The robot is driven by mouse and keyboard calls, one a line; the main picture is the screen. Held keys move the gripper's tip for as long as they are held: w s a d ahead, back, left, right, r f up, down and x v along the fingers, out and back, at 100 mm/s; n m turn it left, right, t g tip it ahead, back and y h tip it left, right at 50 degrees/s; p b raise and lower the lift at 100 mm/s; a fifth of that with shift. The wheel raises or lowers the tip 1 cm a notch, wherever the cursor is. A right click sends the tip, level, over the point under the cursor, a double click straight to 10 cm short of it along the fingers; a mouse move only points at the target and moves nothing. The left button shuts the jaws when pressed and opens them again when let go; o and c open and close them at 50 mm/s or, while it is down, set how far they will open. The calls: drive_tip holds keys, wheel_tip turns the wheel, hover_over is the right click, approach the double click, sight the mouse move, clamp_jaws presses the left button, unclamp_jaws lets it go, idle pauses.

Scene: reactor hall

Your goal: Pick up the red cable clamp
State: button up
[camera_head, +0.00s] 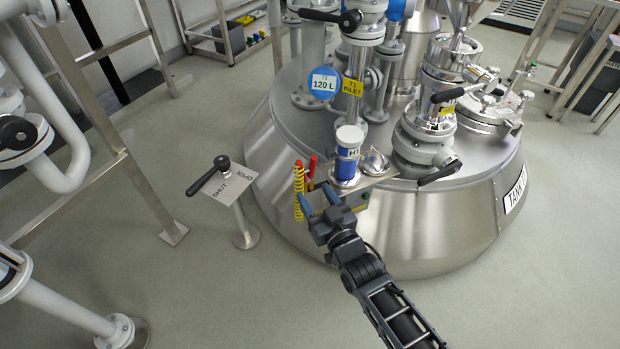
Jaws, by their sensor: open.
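A red clamp (312,167) stands upright at the left edge of a small steel shelf (376,184) on the side of the tank. A yellow coiled cable (299,195) with a red top hangs just left of it. My gripper (318,197) is open, with its two blue fingers pointing up and away from me. The fingertips are just below the red clamp in the picture, next to the coil. I cannot tell how far apart in depth they are. Nothing shows between the fingers. The lower part of the clamp is partly hidden.
A blue and white jar (347,157) and a shiny metal scoop or bowl (374,162) stand on the shelf, close right of the clamp. The steel tank (430,235) fills the space behind. A SHUT/OPEN lever post (240,215) stands left. Floor between them is clear.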

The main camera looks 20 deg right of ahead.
sight(309, 181)
drive_tip(key=w, duration=0.3)
drive_tip(key=w+b, duration=0.1)
drive_tip(key=w, duration=0.2)
drive_tip(key=shift+w+d+r, duration=0.15)
drive_tip(key=shift+w+d, duration=0.05)
drive_tip(key=shift+w, duration=0.05)
drive_tip(key=shift+c, duration=0.2)
clamp_jaws()
